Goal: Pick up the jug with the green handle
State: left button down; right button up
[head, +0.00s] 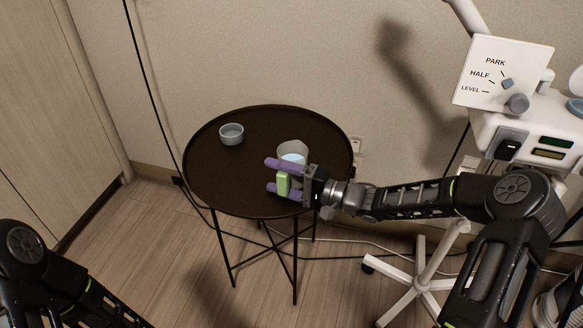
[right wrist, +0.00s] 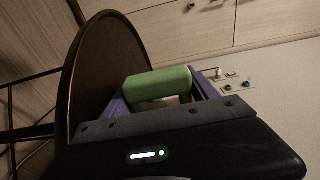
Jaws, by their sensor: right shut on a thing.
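The jug (head: 293,149) is a clear-grey vessel with something pale inside, at the right part of the round dark table (head: 215,183). Its green handle (head: 283,184) faces my right gripper (head: 270,176). The gripper's purple fingers are on either side of the handle, shut on it. In the right wrist view the green handle (right wrist: 158,88) fills the space between the purple fingers; the jug's body is mostly hidden behind it. I cannot tell whether the jug rests on the table. My left arm shows at the lower left of the head view, but its gripper is out of view.
A small grey bowl (head: 231,134) stands on the table's left part. A white machine (head: 530,125) with a PARK/HALF/LEVEL panel (head: 502,72) stands at the right on a wheeled base (head: 415,290). A wall socket (head: 356,145) and cables lie behind the table.

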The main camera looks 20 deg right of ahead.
grip_shut()
jog(key=shift+r, duration=0.15)
notch_tip(320, 180, up, 10)
jog(key=p, duration=0.2)
jog(key=shift+p, duration=0.4)
dwell(0.3)
jog(key=o, duration=0.8)
grip_release()
grip_shut()
